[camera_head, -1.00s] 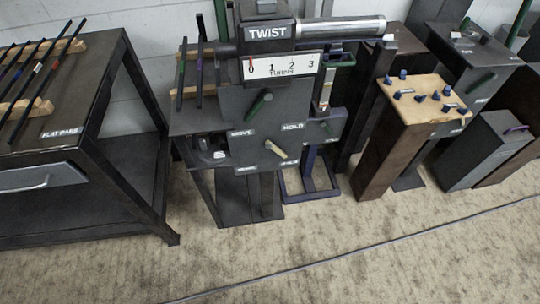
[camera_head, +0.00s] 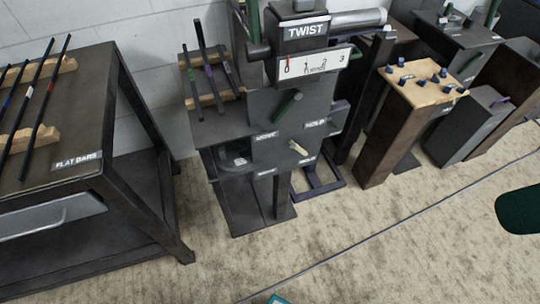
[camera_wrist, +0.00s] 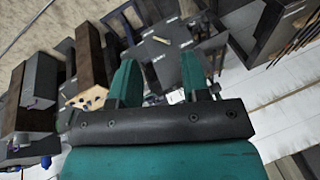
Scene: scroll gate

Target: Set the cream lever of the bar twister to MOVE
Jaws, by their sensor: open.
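The bar twister (camera_head: 262,108) stands in the middle of the head view, a dark grey machine with a TWIST sign and a 0 to 3 dial. Its small cream lever (camera_head: 298,148) is on the lower front and slants down to the right. The MOVE label (camera_head: 265,136) is above left of it, and the HOLD label (camera_head: 314,124) is above right. A green lever (camera_head: 288,105) sits higher. In the wrist view my gripper (camera_wrist: 160,74) is open with nothing between its green fingers. The machine's front lies beyond the fingertips, apart from them. The lower labels are too small to read.
A flat bars table (camera_head: 75,172) with several bars stands at the left. A wooden-topped stand (camera_head: 420,90) with blue pieces is right of the machine, with grey cabinets beyond.

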